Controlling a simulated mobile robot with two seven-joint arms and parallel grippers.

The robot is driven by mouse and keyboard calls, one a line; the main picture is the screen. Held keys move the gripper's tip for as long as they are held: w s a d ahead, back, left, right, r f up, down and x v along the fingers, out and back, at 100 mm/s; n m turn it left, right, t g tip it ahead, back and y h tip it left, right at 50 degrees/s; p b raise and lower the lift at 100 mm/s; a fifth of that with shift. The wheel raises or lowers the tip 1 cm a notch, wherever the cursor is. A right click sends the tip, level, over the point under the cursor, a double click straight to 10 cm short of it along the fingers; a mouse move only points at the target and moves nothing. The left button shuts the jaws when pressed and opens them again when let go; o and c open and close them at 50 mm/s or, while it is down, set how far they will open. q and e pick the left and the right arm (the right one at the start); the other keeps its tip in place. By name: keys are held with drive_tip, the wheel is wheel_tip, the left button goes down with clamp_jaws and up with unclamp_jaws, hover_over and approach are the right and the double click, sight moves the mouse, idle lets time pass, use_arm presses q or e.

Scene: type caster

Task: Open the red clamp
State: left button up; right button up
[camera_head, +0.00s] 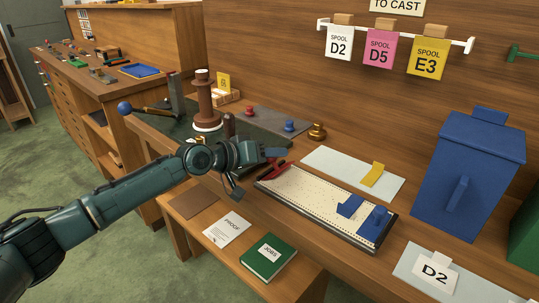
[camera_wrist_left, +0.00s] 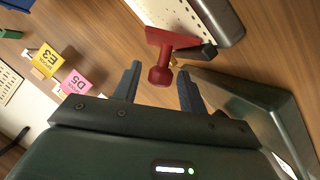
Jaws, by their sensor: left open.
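The red clamp (camera_head: 276,168) is at the left end of a cream perforated board (camera_head: 305,198) on the bench. My left gripper (camera_head: 257,172) is open at the clamp. In the head view the gripper partly hides the clamp. My right gripper is not in view.
Two blue blocks (camera_head: 349,206) sit at the board's right end. A pale sheet with a yellow piece (camera_head: 372,174) lies behind. A brown spool (camera_head: 205,104) stands at the back left. A blue bin (camera_head: 466,176) stands right. A lower shelf holds a green book (camera_head: 268,257).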

use_arm(q)
drive_tip(key=v, duration=1.3)
drive_tip(key=shift+a, duration=0.1)
